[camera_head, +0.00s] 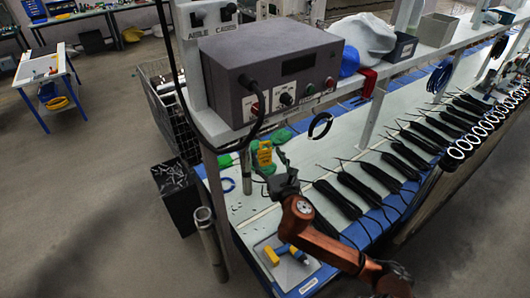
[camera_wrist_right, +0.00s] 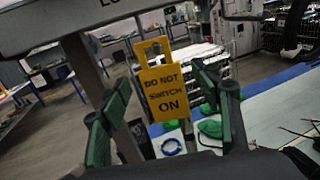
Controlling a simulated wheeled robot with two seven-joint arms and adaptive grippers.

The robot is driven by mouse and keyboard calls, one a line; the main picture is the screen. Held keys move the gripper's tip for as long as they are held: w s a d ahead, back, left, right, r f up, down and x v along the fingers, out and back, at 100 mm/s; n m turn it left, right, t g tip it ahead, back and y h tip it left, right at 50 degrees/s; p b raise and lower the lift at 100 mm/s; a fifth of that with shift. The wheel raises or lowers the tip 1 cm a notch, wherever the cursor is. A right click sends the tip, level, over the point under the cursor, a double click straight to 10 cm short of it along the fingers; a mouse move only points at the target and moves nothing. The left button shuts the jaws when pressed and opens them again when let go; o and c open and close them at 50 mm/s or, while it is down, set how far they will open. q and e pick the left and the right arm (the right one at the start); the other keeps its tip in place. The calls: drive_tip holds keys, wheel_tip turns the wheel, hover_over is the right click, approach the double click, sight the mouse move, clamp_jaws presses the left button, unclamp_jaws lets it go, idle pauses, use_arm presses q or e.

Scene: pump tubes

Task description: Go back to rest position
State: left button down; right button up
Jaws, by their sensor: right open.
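My right gripper (camera_head: 276,176) is at the end of the orange-brown arm, over the near left end of the bench, below the grey control box (camera_head: 275,70). In the right wrist view its two green-padded fingers (camera_wrist_right: 160,118) are spread wide and hold nothing. A yellow tag (camera_wrist_right: 166,92) reading "DO NOT SWITCH ON" appears upright between and beyond the fingers, apart from them. It also shows in the head view (camera_head: 264,155). I cannot tell what holds the tag up. My left gripper is not in view.
Black tube bundles (camera_head: 337,198) line the bench (camera_head: 240,209). A grey tray (camera_head: 268,276) with a yellow-and-blue tool lies at its near end. A metal post (camera_head: 210,240) and a black bin (camera_head: 176,195) stand beside it.

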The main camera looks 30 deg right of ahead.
drive_tip(key=s+a, duration=0.2)
drive_tip(key=s, duration=0.7)
drive_tip(key=s+d+f+m+g, duration=0.35)
drive_tip(key=s+f+m, duration=0.25)
drive_tip(key=f+m, duration=0.45)
drive_tip(key=s+d+f+m+g, duration=0.2)
drive_tip(key=s+f+m+g, duration=0.3)
drive_tip(key=f+m, duration=0.5)
drive_tip(key=s+a+f+m+g+y, duration=0.1)
drive_tip(key=s+a+f+m+g, duration=0.2)
drive_tip(key=s+f+m, duration=0.45)
drive_tip(key=s+a+f+m+g+y, duration=0.2)
drive_tip(key=s+a+f+m+g, duration=0.1)
drive_tip(key=s+f+m, duration=0.4)
wheel_tip(320, 180, down, 35)
drive_tip(key=s+n+b, duration=0.2)
drive_tip(key=s+b, duration=0.1)
drive_tip(key=b, duration=0.4)
drive_tip(key=s+f+g+b, duration=0.1)
drive_tip(key=s+f+b, duration=0.1)
drive_tip(key=s+f, duration=0.7)
drive_tip(key=s+f+g+b, duration=0.1)
drive_tip(key=s+f+b, duration=0.2)
drive_tip(key=s+f, duration=0.7)
wheel_tip(320, 180, down, 6)
drive_tip(key=shift+s+a+r+n+b, duration=0.15)
drive_tip(key=shift+s+a+n+b, duration=0.15)
drive_tip(key=shift+a+b, duration=0.1)
